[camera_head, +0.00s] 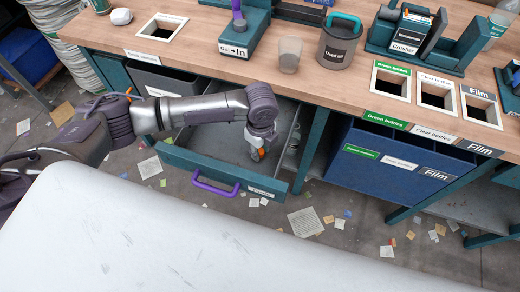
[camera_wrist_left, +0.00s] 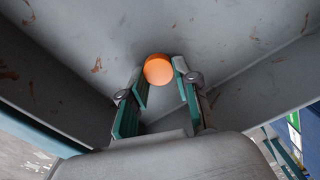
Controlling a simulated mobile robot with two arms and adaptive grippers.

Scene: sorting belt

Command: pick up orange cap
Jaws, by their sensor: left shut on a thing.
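The orange cap (camera_wrist_left: 158,70) shows in the left wrist view as a round orange disc between the fingertips of my left gripper (camera_wrist_left: 160,80). The teal finger pads close on its two sides. In the head view the left gripper (camera_head: 256,153) points down inside the open drawer (camera_head: 205,143), near its right side. A small orange spot of the cap (camera_head: 261,152) shows at the fingers there. I cannot tell whether the cap touches the drawer floor. My right gripper is in neither view.
The drawer front with its purple handle (camera_head: 215,187) stands pulled out below the wooden counter (camera_head: 240,75). Drawer walls close in around the gripper. A blue bin (camera_head: 370,165) stands to the right. A cup (camera_head: 289,55) and a grey mug (camera_head: 338,45) stand on the counter. Scraps litter the floor.

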